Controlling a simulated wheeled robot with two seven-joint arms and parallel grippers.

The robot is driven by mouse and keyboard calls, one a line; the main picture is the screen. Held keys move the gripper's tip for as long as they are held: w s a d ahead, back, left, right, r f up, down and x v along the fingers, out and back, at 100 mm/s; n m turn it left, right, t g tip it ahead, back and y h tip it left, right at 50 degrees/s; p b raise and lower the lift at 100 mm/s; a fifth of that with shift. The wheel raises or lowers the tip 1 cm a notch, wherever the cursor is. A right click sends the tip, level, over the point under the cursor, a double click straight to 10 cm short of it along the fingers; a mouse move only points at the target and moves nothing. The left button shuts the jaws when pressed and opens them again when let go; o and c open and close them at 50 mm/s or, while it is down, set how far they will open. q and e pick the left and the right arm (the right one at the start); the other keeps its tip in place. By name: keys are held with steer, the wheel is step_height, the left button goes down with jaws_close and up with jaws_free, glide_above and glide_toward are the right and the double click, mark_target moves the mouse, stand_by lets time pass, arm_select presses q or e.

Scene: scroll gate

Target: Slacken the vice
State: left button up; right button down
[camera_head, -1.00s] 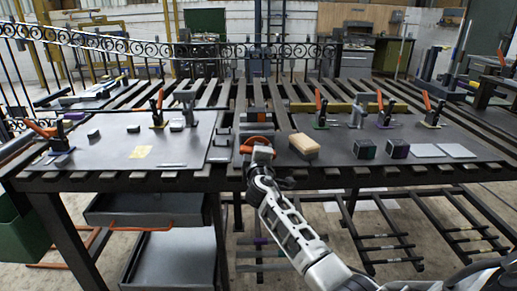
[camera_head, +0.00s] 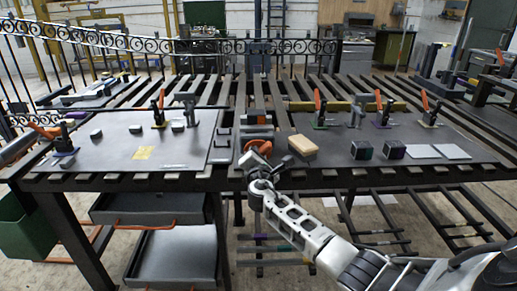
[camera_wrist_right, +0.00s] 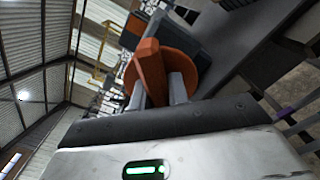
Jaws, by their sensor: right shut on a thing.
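The vice (camera_head: 256,132) is a grey block at the front edge of the table, just left of centre in the head view. Its orange handwheel (camera_head: 263,147) faces me. In the right wrist view the round orange handwheel (camera_wrist_right: 194,68) fills the upper middle, with an orange grip piece (camera_wrist_right: 150,68) standing out from it. My right gripper (camera_head: 257,158) is at the handwheel. Its two fingers (camera_wrist_right: 158,92) are shut on the orange grip piece, one on each side. The gripper hides part of the wheel. My left gripper is not in view.
A tan block (camera_head: 302,145) lies just right of the vice. Two dark cubes (camera_head: 378,150) and pale plates (camera_head: 437,151) lie farther right. Orange-handled clamps stand on both plates. A yellow note (camera_head: 143,153) lies on the left plate. Drawers (camera_head: 150,208) hang below the table.

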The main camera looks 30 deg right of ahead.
steer(key=n+p, duration=0.1)
steer(key=n, duration=0.2)
steer(key=shift+r+n+p, duration=0.2)
steer(key=shift+n+p, duration=0.2)
steer(key=n+p, duration=0.1)
steer(key=n, duration=0.3)
steer(key=shift+n+p, duration=0.3)
steer(key=n, duration=0.4)
steer(key=shift+w+a+f, duration=0.1)
steer(key=shift+n, duration=1.8)
steer(key=c, duration=1.4)
jaws_free()
steer(key=shift+o, duration=0.2)
